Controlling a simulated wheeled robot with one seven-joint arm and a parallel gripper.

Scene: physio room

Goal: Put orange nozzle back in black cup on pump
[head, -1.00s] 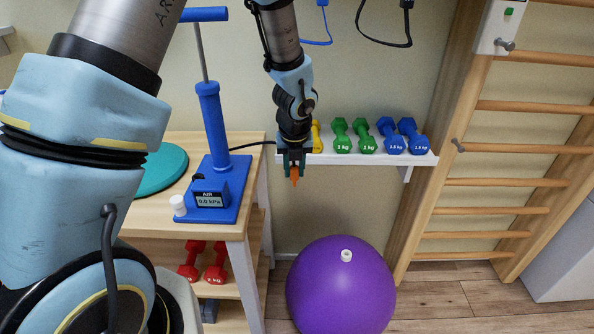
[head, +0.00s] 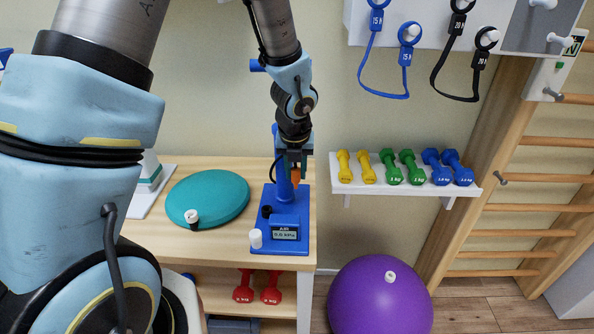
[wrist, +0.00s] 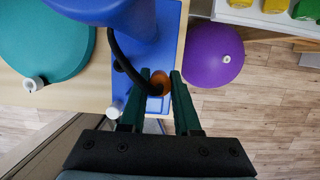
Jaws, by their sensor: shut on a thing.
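My gripper (head: 294,163) is shut on the orange nozzle (head: 296,176), which points down. In the wrist view the nozzle (wrist: 159,84) sits between the two fingertips (wrist: 161,77). The blue pump (head: 290,220) stands on the wooden table, with a gauge reading 0.0 kPa. The gripper and nozzle appear above the pump's base, in front of its upright cylinder. The small black cup (head: 266,211) is on the pump base, left of and lower than the nozzle in the head view. A black hose (wrist: 122,58) curves toward the nozzle.
A white knob (head: 256,239) is at the pump's front left corner. A teal disc (head: 208,196) with a white-capped plug lies left of the pump. A shelf of dumbbells (head: 400,188) is on the wall to the right. A purple ball (head: 380,300) is on the floor.

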